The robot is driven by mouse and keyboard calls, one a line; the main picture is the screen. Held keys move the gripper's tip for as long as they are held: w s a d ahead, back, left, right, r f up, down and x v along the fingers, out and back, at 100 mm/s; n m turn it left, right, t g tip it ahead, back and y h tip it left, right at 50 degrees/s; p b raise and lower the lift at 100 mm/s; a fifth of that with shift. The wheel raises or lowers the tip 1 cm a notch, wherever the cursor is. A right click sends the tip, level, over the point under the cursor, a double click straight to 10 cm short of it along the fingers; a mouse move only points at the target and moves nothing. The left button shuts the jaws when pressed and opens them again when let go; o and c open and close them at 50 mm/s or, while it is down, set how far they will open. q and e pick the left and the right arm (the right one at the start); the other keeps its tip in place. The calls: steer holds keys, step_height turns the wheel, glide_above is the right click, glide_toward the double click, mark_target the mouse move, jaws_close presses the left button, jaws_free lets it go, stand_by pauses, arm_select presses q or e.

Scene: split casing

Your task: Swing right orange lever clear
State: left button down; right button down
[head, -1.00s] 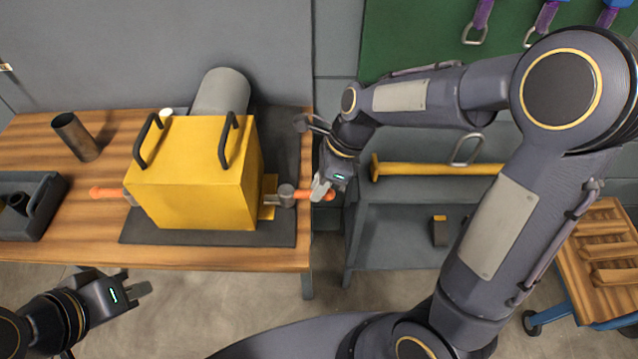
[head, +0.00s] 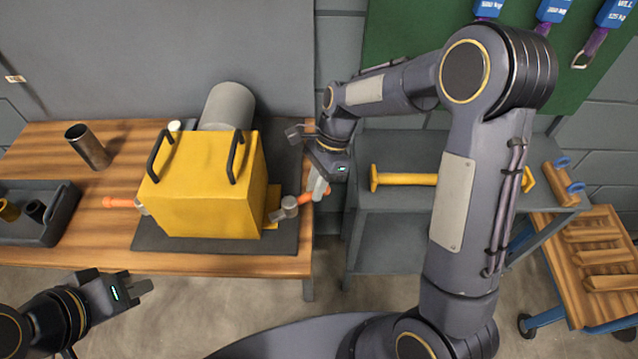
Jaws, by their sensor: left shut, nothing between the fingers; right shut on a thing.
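The right orange lever (head: 305,198) sticks out from a grey clamp (head: 289,204) at the right side of the yellow casing (head: 208,200). It angles up and to the right. My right gripper (head: 319,190) is shut on the lever near its outer end, and the fingers hide part of it. The left orange lever (head: 122,203) points left from the casing's other side. My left gripper (head: 146,287) is shut and empty, in front of the table's front edge, apart from everything.
The casing has two black handles and stands on a dark mat (head: 215,245), with a grey cylinder (head: 227,106) behind it. A metal cup (head: 88,147) and a dark tray (head: 62,215) are at left. A shelf with a yellow bar (head: 405,179) stands right of the table.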

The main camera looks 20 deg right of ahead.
steer(key=w+n+p, duration=0.1)
steer(key=n, duration=0.1)
steer(key=w+a+n+g+h+p, duration=0.1)
steer(key=n, duration=0.1)
steer(key=shift+w+a+r+n, duration=0.1)
steer(key=shift+w+a+n, duration=0.05)
steer(key=shift+w+n, duration=0.2)
steer(key=shift+w+a+n+g+h+p, duration=0.2)
steer(key=shift+w+a+n+h+p, duration=0.1)
steer(key=shift+n, duration=0.3)
steer(key=shift+w+a+n+g+h+p, duration=0.2)
steer(key=shift+n+h, duration=0.1)
steer(key=shift+n, duration=0.25)
steer(key=shift+w+a+n+h, duration=0.2)
steer(key=shift+a+n, duration=0.1)
steer(key=shift+n, duration=0.3)
steer(key=shift+w+a+n+h, duration=0.15)
steer(key=shift+a+n+h, duration=0.1)
steer(key=shift+n, duration=0.35)
steer(key=c, duration=1.3)
jaws_free()
steer(key=shift+c, duration=0.2)
steer(key=v, duration=0.7)
steer(key=shift+w+r, duration=0.25)
